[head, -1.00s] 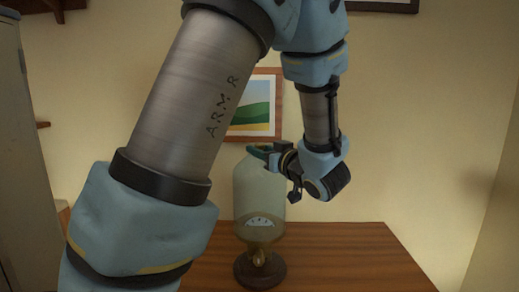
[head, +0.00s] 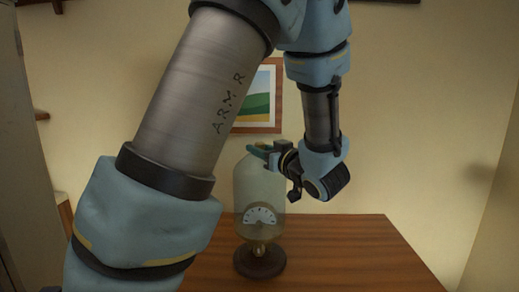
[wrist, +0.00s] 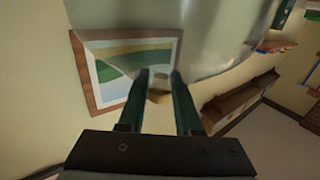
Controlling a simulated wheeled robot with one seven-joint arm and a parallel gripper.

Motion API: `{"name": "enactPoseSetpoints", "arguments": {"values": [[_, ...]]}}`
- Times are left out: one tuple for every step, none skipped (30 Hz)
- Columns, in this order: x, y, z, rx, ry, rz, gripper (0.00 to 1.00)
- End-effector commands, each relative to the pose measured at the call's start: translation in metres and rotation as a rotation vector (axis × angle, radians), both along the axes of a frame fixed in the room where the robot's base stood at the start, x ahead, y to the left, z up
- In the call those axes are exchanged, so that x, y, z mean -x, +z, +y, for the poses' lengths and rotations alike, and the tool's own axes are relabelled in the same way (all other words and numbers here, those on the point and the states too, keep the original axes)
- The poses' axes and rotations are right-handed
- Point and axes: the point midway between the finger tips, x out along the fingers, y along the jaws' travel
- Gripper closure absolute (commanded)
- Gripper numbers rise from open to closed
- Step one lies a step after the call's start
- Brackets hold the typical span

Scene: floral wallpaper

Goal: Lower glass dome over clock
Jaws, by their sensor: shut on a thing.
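The clear glass dome (head: 245,185) hangs upright in the head view, with its lower edge above the dark round base (head: 260,264). The clock's pale dial (head: 260,214) shows through the lower part of the dome; its stem runs down to the base below the rim. My gripper (head: 262,149) is at the dome's top, coming from the right, shut on its knob. In the wrist view, my gripper's two dark green fingers (wrist: 161,82) stand either side of the brownish knob (wrist: 159,93), and the dome's glass (wrist: 170,35) fills the top. Exact alignment in depth is unclear.
The wooden table (head: 350,245) has free room right of the base. A framed landscape picture (head: 265,95) hangs on the wall behind. A grey cabinet-like edge (head: 12,150) stands at the far left. A wooden shelf (wrist: 235,100) shows in the wrist view.

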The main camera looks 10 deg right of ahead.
Motion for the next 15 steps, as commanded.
{"name": "enactPoseSetpoints", "arguments": {"values": [[0.0,-0.003,0.0,0.0,0.0,-0.001,1.0],[0.0,-0.005,0.0,0.0,0.0,-0.001,1.0],[0.0,-0.007,0.0,0.0,0.0,-0.001,1.0],[0.0,-0.008,0.0,0.0,0.0,-0.001,1.0],[0.0,-0.01,0.0,0.0,0.0,-0.001,1.0],[0.0,-0.012,0.0,0.0,0.0,-0.001,1.0],[0.0,-0.013,0.0,0.0,0.0,-0.001,1.0],[0.0,-0.015,0.0,0.0,0.0,-0.001,1.0],[0.0,-0.017,0.0,0.0,0.0,-0.001,1.0],[0.0,-0.018,0.0,0.0,0.0,-0.001,1.0],[0.0,-0.02,0.0,0.0,0.0,-0.001,1.0],[0.0,-0.021,0.0,0.0,0.0,-0.001,1.0],[0.0,-0.023,0.0,0.0,0.0,-0.001,1.0],[0.0,-0.024,0.0,-0.001,0.0,0.0,1.0],[0.0,-0.026,0.0,-0.001,0.0,0.0,1.0]]}}
